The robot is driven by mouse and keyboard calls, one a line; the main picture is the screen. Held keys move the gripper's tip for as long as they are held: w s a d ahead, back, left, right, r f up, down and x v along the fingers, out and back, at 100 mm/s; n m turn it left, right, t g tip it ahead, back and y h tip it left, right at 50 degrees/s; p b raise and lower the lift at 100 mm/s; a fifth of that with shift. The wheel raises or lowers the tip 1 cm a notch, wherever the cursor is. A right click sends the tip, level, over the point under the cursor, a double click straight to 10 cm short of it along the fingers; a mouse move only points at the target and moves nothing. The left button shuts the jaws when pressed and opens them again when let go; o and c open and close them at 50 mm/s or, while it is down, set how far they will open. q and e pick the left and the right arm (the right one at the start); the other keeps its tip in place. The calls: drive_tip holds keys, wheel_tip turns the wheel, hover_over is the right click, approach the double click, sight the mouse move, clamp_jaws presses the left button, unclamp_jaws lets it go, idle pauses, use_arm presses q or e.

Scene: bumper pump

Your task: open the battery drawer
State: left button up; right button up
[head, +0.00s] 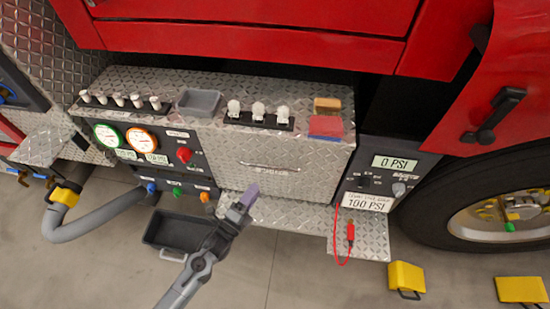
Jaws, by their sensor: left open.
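The drawer front (285,188) is a diamond-plate panel in the middle of the bumper, with a thin horizontal bar handle (270,167) and a small dark label below it. The front looks closed against the bumper. My left gripper (250,194) is open, in front of the panel's lower left part, below and left of the handle. It appears apart from the handle and holds nothing. Its purple-grey fingers overlap the panel's lower edge in this view. My right gripper is not in view.
Left of the panel is a gauge panel (165,166) with knobs; right is a box reading 0 PSI (394,163). A diamond-plate step (300,213) juts out below. A dark bin (180,231), grey hose (100,228) and yellow blocks (406,276) lie low around it.

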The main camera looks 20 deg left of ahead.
sight(271, 165)
use_arm(q)
drive_tip(key=x, duration=0.3)
drive_tip(key=b+x, duration=0.1)
drive_tip(key=x, duration=0.3)
drive_tip(key=b+x, duration=0.1)
drive_tip(key=x, duration=0.2)
drive_tip(key=shift+w+d+r, duration=0.15)
drive_tip(key=shift+d+r, duration=0.05)
drive_tip(key=shift+r, duration=0.15)
drive_tip(key=shift+w+r, duration=0.1)
drive_tip(key=shift+w, duration=0.2)
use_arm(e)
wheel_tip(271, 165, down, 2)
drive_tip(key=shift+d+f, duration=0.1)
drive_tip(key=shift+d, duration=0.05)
use_arm(q)
clamp_jaws()
